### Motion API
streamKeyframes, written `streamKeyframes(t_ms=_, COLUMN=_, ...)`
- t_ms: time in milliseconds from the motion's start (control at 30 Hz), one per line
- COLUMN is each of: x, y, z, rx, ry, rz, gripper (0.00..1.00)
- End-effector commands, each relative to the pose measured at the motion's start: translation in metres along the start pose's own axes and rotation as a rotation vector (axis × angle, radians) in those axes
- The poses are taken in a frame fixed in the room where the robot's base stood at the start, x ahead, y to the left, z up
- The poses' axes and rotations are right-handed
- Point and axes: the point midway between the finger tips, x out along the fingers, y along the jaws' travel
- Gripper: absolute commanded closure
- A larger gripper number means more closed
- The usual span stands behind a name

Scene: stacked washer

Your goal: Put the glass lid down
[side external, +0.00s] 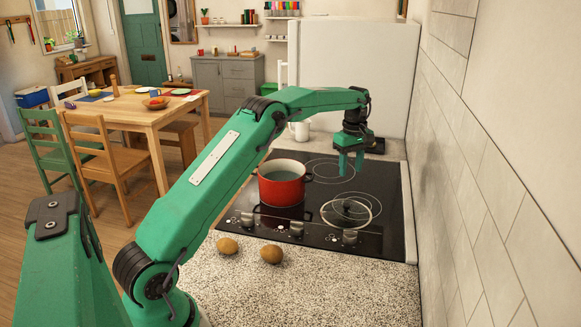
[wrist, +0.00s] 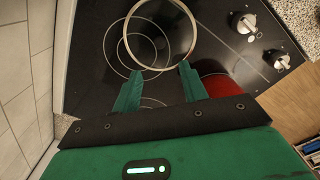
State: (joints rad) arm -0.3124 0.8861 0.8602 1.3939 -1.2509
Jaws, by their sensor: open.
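The glass lid (side external: 347,211) lies on the black cooktop (side external: 318,231), over the front right burner rings. In the wrist view the clear lid (wrist: 160,68) shows as a pale-rimmed circle just beyond my fingertips. My gripper (side external: 351,162) is above the back right of the cooktop, fingers pointing down, behind the lid and apart from it. In the wrist view my gripper (wrist: 160,68) has its two green fingers spread with nothing between them. The red pot (side external: 281,188) stands uncovered on the left side of the cooktop.
Two brown potatoes or eggs (side external: 250,249) lie on the speckled counter (side external: 330,285) in front of the cooktop. A white mug (side external: 300,131) stands behind it. The tiled wall (side external: 480,150) runs close along the right. Control knobs (wrist: 246,23) line the cooktop's front.

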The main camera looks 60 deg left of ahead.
Motion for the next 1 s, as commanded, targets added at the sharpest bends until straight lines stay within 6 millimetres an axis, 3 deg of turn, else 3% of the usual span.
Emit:
streamKeyframes(t_ms=167, x=-0.016, y=-0.005, z=0.009, rx=0.050, ry=0.006, rz=0.017, gripper=0.57)
streamKeyframes(t_ms=467, x=-0.071, y=-0.034, z=0.043, rx=0.251, ry=0.032, rz=0.078, gripper=0.57)
streamKeyframes(t_ms=700, x=-0.111, y=-0.073, z=0.075, rx=0.445, ry=0.063, rz=0.130, gripper=0.57)
streamKeyframes(t_ms=1000, x=-0.144, y=-0.132, z=0.112, rx=0.685, ry=0.112, rz=0.193, gripper=0.57)
